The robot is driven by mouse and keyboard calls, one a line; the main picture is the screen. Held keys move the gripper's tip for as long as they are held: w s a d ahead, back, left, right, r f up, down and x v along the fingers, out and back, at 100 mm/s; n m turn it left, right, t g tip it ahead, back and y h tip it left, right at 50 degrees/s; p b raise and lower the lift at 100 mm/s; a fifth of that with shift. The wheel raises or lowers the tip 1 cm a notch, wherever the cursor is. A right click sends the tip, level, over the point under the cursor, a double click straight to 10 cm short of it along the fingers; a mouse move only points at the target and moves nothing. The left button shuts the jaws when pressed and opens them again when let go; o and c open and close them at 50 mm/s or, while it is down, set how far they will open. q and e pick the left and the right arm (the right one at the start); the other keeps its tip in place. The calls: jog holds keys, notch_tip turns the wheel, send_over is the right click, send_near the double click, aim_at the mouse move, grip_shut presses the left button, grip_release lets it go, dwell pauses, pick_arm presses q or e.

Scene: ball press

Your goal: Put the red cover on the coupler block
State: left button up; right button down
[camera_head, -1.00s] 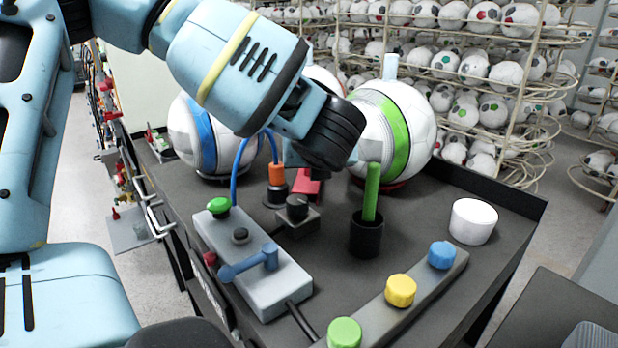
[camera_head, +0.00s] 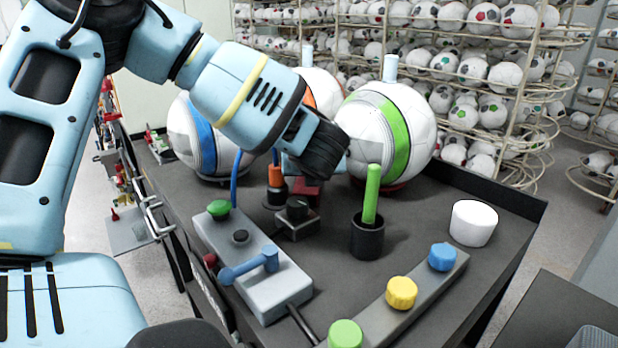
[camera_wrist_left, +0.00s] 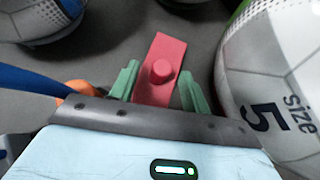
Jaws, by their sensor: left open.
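The red cover (camera_head: 306,190) sits on the dark table behind the small grey block, partly hidden by my left gripper in the head view. In the left wrist view the red cover (camera_wrist_left: 158,52) is a long flat piece with a round knob on top. My left gripper (camera_wrist_left: 159,90) is open, its green fingers on either side of the knob; I cannot tell whether they touch it. In the head view its fingertips are hidden. A small grey block with a black round top (camera_head: 297,222), possibly the coupler block, stands just in front. My right gripper is not in view.
An orange plug (camera_head: 276,177) with a blue hose stands left of the cover. Large balls (camera_head: 395,135) stand behind. A black cup (camera_head: 367,238) holds a green stick. A lever box (camera_head: 265,290), button bar (camera_head: 375,315) and white cup (camera_head: 473,223) lie nearer the front and right.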

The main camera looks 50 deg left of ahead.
pick_arm(q)
grip_shut()
dwell(0.3)
notch_tip(320, 180, up, 10)
jog(key=p, duration=0.1)
dwell(0.5)
